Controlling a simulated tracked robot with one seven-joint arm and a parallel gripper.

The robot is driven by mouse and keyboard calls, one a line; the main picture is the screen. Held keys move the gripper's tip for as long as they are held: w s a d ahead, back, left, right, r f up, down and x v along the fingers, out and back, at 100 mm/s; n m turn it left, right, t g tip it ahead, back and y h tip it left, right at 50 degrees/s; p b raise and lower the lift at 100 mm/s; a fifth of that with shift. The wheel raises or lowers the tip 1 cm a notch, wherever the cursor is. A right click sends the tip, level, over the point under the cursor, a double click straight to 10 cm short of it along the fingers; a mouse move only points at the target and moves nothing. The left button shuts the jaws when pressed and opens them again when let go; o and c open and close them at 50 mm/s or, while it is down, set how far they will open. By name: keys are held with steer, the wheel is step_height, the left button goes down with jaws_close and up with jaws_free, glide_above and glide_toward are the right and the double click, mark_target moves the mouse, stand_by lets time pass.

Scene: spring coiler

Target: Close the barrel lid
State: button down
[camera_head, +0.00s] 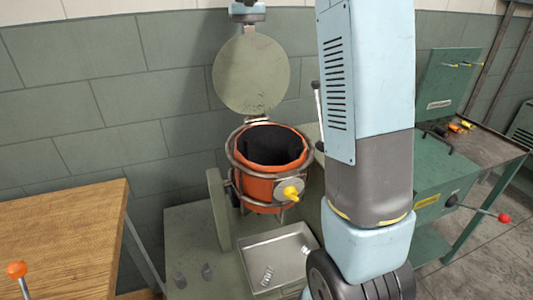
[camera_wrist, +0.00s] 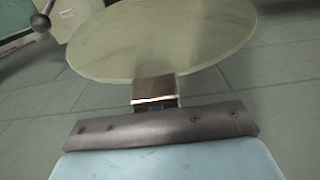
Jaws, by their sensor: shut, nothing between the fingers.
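The barrel (camera_head: 258,190) is orange with a dark inside and stands in a metal ring frame. Its round grey-green lid (camera_head: 250,73) stands upright above the back rim, open. The lid fills the upper part of the wrist view (camera_wrist: 165,35). My gripper (camera_head: 249,28) is at the lid's top edge in the head view, with its fingertips partly hidden. In the wrist view my gripper (camera_wrist: 155,86) is shut and empty, its fingertips overlapping the lid's edge. I cannot tell whether they touch it.
A metal tray (camera_head: 247,242) lies in front of the barrel. A wooden table (camera_head: 62,215) is at the left. A green bench (camera_head: 485,160) with a red-knobbed lever (camera_head: 485,211) is at the right. My arm hides part of the middle right.

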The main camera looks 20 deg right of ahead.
steer(key=shift+s+r, duration=0.15)
steer(key=shift+s, duration=0.4)
steer(key=shift+s+r, duration=0.15)
steer(key=shift+s, duration=2.4)
steer(key=s, duration=0.4)
steer(key=shift+s+f, duration=0.3)
steer(key=shift+s, duration=0.1)
